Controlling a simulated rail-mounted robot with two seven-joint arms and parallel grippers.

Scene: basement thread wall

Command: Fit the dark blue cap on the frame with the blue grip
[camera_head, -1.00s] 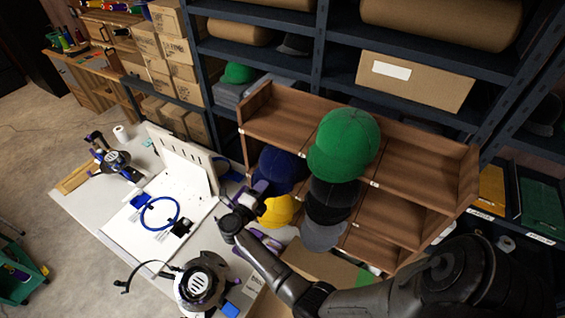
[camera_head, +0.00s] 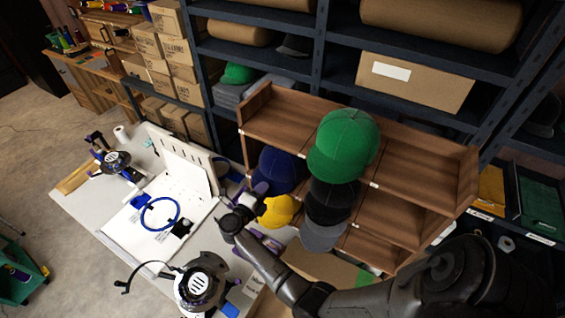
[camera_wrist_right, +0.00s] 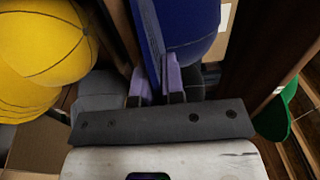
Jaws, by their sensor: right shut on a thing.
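The dark blue cap (camera_head: 279,168) is at the left end of the wooden rack, and its brim side faces my right gripper. My right gripper (camera_head: 260,190) has purple fingers, shut on the cap's brim edge; in the right wrist view the cap (camera_wrist_right: 195,25) rises from between the fingers (camera_wrist_right: 160,80). A round frame (camera_head: 116,160) with dark blue parts stands at the table's far left. A second white and black round frame (camera_head: 201,284) stands at the front. I cannot tell for certain which has the blue grip. My left gripper is out of view.
A yellow cap (camera_head: 279,211) sits close beside my gripper. Black (camera_head: 330,200) and green (camera_head: 343,145) caps are on the wooden rack (camera_head: 425,180). A white board with an upright panel (camera_head: 185,165) and a blue hoop (camera_head: 174,201) occupy the table's middle.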

